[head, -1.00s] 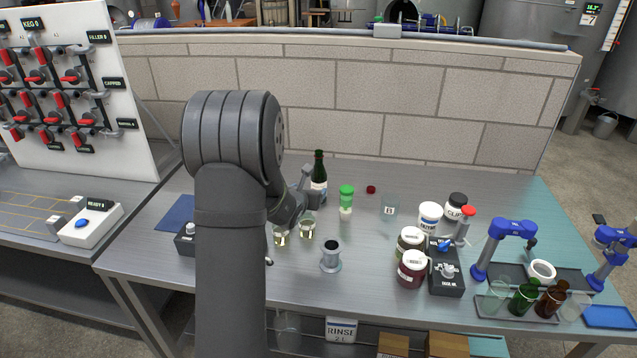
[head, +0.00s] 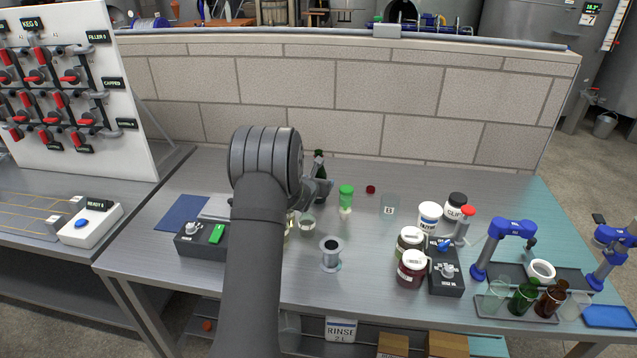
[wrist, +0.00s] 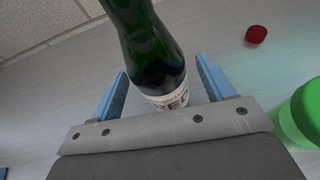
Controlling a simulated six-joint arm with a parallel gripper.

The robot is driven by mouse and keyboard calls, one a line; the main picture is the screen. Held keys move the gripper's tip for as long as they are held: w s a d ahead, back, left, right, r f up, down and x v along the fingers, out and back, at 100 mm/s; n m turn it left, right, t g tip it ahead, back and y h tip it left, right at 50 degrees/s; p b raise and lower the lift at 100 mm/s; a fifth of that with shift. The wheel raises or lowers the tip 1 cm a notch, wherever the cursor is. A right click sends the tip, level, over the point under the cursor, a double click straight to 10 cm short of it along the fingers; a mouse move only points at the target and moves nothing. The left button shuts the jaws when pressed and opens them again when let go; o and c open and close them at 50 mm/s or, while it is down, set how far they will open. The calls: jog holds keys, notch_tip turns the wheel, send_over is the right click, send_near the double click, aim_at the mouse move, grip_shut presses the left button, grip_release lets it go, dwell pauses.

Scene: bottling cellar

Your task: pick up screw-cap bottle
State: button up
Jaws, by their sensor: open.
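The screw-cap bottle (head: 319,163) is dark green and stands upright at the back of the table. My gripper (wrist: 162,72) is open, with one blue-padded finger on each side of the bottle. A gap shows beside the right finger; contact on the left is hard to tell. The bottle's top is cut off in the wrist view.
A green-topped container (head: 346,197) stands just right of the bottle, close to my gripper. A red cap (head: 371,189) lies behind it. A clear beaker (head: 389,208) and several jars stand further right. A small grey spool-shaped stand (head: 330,254) is in front.

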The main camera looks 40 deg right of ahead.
jog(key=shift+w+d+f, duration=0.2)
jog(key=shift+w+d, duration=0.1)
jog(key=shift+d, duration=0.05)
jog(key=c, duration=1.3)
jog(key=shift+r, duration=0.1)
jog(key=shift+r, duration=0.15)
